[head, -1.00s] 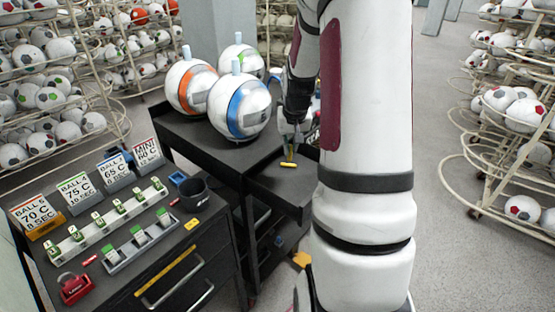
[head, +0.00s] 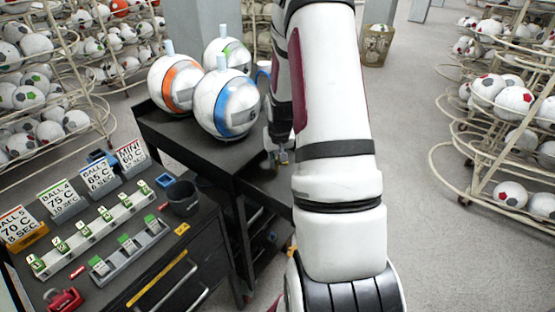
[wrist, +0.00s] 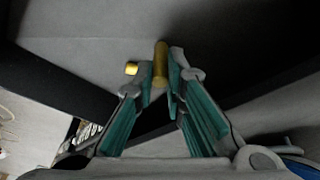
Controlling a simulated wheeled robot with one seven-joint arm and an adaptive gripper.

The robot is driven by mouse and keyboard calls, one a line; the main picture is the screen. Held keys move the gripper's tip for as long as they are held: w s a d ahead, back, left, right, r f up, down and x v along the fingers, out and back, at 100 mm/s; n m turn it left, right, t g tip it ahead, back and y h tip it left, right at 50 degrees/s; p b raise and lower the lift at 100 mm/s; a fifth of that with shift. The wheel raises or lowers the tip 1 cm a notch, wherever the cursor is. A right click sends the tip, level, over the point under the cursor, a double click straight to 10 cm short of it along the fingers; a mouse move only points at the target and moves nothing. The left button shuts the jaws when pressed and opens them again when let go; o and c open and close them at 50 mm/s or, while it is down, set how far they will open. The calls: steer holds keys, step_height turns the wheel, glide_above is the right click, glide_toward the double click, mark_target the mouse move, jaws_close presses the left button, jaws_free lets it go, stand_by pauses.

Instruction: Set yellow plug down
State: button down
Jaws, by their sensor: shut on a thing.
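The yellow plug (wrist: 161,62) shows in the wrist view as a short yellow cylinder between the fingertips of my gripper (wrist: 161,80), which is shut on it. A small yellow piece (wrist: 131,68) shows just left of the fingers; I cannot tell whether it belongs to the plug. In the head view my gripper (head: 278,156) is low beside the black table, over its lower dark shelf (head: 268,192), and mostly hidden by my arm. Whether the plug touches the surface is unclear.
Ball-shaped machines with orange, blue (head: 223,105) and green bands stand on the black table (head: 165,125) left of my gripper. A cart in front holds sign cards, switch strips and a dark cup (head: 183,197).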

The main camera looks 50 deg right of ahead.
steer(key=shift+f, duration=0.25)
steer(key=c, duration=1.6)
jaws_free()
steer(key=shift+f, duration=0.1)
steer(key=shift+c, duration=0.2)
